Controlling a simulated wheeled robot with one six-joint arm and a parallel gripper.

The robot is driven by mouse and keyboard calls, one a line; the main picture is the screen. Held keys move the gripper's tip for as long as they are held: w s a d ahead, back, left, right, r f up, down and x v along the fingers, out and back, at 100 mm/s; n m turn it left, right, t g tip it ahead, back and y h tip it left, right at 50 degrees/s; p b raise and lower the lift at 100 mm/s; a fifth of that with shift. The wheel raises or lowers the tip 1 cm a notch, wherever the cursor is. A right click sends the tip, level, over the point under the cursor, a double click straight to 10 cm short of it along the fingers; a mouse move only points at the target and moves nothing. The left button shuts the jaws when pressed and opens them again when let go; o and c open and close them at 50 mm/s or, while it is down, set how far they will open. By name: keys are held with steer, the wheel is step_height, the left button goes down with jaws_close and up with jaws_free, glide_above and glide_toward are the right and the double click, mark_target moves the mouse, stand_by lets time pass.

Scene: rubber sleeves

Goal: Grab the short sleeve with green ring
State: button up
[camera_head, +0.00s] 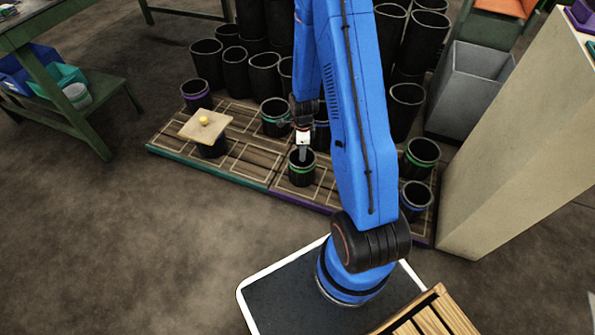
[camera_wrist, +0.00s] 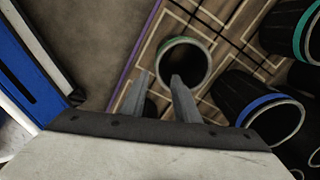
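A short black sleeve with a green ring (camera_head: 302,176) stands upright on the wooden pallet, near its purple front edge. My gripper (camera_head: 303,157) points down at its mouth. In the wrist view, the fingers of my gripper (camera_wrist: 160,77) are apart with nothing between their tips. The right fingertip overlaps the near rim of the sleeve (camera_wrist: 183,40), and the left one lies outside it. I cannot tell whether they touch. Other green-ringed sleeves stand behind (camera_head: 276,128) and at the right (camera_head: 419,170).
A blue-ringed sleeve (camera_head: 415,210) stands at the front right, a purple-ringed one (camera_head: 196,104) at the back left. Taller black sleeves crowd behind. A grey bin (camera_head: 470,92) and beige panel (camera_head: 520,130) bound the right.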

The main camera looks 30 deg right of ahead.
steer(key=f, duration=0.2)
steer(key=shift+s+a+f+m, duration=0.2)
steer(key=shift+s+f+m, duration=0.05)
steer(key=shift+f+m, duration=0.05)
steer(key=shift+w+a+f, duration=0.1)
steer(key=shift+f, duration=8.35)
jaws_close()
